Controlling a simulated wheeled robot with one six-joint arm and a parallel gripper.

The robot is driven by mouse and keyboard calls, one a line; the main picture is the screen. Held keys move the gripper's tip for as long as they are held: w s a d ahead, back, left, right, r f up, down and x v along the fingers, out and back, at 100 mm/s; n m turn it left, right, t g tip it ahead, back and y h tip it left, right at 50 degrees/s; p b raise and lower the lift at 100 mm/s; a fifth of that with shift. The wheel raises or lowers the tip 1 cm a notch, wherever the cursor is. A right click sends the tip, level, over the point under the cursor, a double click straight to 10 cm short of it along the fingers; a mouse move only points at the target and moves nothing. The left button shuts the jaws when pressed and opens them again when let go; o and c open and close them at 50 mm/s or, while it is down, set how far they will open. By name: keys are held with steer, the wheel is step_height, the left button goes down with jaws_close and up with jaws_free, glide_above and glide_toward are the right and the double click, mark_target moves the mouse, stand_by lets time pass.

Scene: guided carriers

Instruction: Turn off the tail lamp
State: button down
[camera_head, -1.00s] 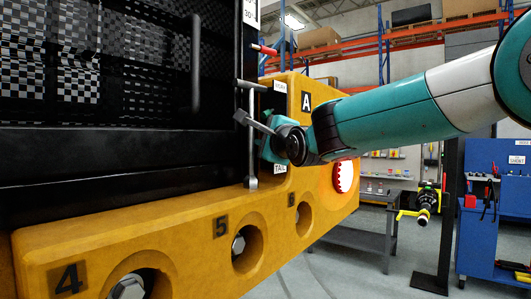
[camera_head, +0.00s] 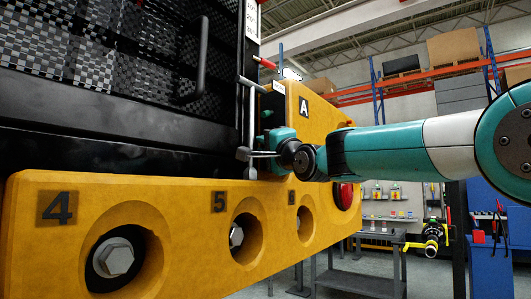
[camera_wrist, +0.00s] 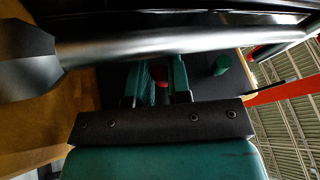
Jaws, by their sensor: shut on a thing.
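The tail lamp (camera_head: 344,196) is a round red lens at the right end of the yellow beam. It looks dark red, without a glow. My gripper (camera_head: 268,146) is at the beam's upright part, left of the lamp, below the letter A. In the wrist view its two green fingers (camera_wrist: 163,82) are close around a small red piece (camera_wrist: 162,87), apparently a switch lever. The TAIL label is hidden from the head view. A metal bar (camera_wrist: 180,42) crosses in front of the fingertips in the wrist view.
A vertical grey rod (camera_head: 252,115) with a knob at its foot stands just left of my gripper. A green cap (camera_wrist: 222,65) is right of the fingers. The yellow beam (camera_head: 190,270) has several recessed bolts. A workbench (camera_head: 360,283) stands behind.

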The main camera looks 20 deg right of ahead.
steer(key=shift+f, duration=0.1)
stand_by(0.3)
steer(key=c, duration=1.4)
jaws_free()
steer(key=shift+o, duration=0.2)
steer(key=b+v, duration=0.7)
steer(key=v, duration=1)
steer(key=shift+s, duration=0.2)
